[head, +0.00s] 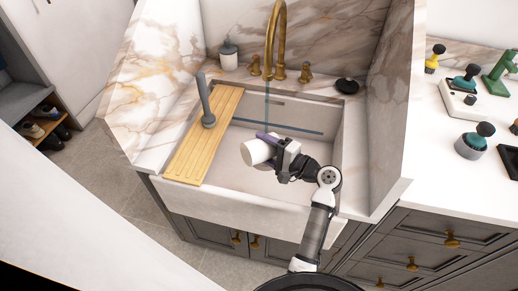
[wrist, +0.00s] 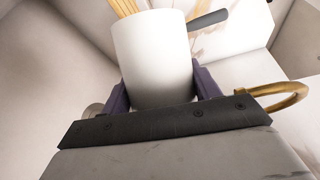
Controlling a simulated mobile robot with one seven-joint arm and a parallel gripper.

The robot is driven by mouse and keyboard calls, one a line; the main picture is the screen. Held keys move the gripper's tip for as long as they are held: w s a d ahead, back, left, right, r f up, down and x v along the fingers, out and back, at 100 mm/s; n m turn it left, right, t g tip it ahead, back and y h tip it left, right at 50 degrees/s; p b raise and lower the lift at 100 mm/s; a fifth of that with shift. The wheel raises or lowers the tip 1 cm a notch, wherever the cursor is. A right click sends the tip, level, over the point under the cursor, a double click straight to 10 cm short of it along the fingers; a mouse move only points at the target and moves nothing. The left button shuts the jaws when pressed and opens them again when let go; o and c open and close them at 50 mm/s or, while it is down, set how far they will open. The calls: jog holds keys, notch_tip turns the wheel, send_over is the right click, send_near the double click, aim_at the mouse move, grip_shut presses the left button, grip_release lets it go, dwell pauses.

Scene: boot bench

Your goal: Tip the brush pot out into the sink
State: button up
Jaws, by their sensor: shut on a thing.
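A plain white cylindrical pot (head: 257,152) is in my gripper, over the sink basin (head: 240,184). It lies tipped on its side in the head view, one end towards the left. In the wrist view the pot (wrist: 152,58) stands between two purple fingers (wrist: 160,92), which press on its sides. My gripper (head: 272,140) is shut on it. The pot's inside is hidden, so I cannot tell what it holds. The white sink has a broad front wall.
A slatted wooden board (head: 190,150) spans the sink's left side, with a grey round-based handled tool (head: 207,105) upright on it. A brass tap (head: 270,35) stands behind; a thin bluish vertical line shows below it. A soap bottle (head: 228,55) and black dish (head: 347,86) are at the back.

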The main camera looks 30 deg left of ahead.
jog(key=p, duration=0.2)
jog(key=shift+r+p, duration=0.3)
jog(key=shift+p, duration=0.1)
